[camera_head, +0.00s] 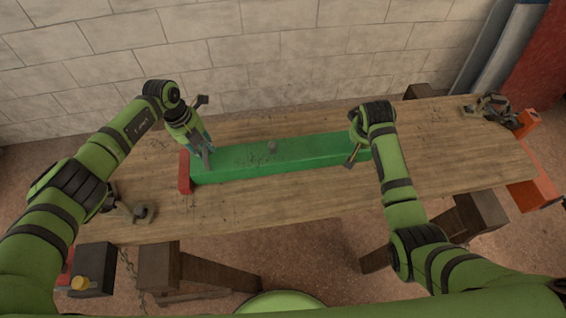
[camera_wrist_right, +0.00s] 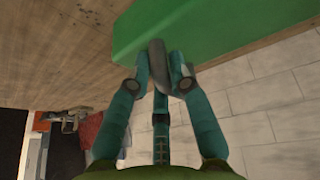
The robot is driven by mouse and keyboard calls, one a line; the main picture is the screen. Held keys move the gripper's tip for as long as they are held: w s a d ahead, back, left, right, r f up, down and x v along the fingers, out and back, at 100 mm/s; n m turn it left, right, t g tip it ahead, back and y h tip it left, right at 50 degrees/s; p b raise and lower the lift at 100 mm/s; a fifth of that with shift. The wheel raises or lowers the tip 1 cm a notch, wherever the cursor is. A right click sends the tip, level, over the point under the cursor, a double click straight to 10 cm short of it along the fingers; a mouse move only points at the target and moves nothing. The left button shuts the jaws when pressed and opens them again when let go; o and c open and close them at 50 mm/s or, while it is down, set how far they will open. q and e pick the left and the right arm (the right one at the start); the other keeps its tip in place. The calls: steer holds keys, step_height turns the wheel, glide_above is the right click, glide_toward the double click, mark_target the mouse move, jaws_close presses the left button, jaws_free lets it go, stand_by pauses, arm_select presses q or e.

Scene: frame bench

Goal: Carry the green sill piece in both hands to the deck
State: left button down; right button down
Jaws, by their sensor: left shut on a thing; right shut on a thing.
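The green sill piece (camera_head: 300,155) is a long green beam over the wooden bench top (camera_head: 450,150), lying roughly level from left to right. I cannot tell whether it touches the top or hangs just above it. My left gripper (camera_head: 206,152) is shut at its left end, near a red block (camera_head: 185,172). My right gripper (camera_head: 354,152) is at its right end. In the right wrist view, the right gripper's teal fingers (camera_wrist_right: 160,72) are shut on a grey bar at the edge of the sill piece (camera_wrist_right: 190,28). The exact left contact is unclear.
A metal clamp (camera_head: 140,212) lies at the bench's left, and metal tools (camera_head: 490,106) with orange parts (camera_head: 535,190) are at the right end. A block wall (camera_head: 250,60) stands behind.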

arm_select(q)
steer(key=c, duration=1)
jaws_free()
steer(key=shift+d+r, duration=0.1)
steer(key=shift+d, duration=0.3)
arm_select(e)
steer(key=c, duration=1.1)
jaws_free()
steer(key=shift+a, duration=0.3)
steer(key=shift+c, duration=0.2)
arm_select(q)
steer(key=shift+s+a, duration=0.1)
steer(key=shift+a, duration=0.05)
arm_select(e)
steer(key=shift+s+d, duration=0.1)
steer(key=shift+d, duration=0.05)
arm_select(q)
steer(key=shift+a, duration=0.1)
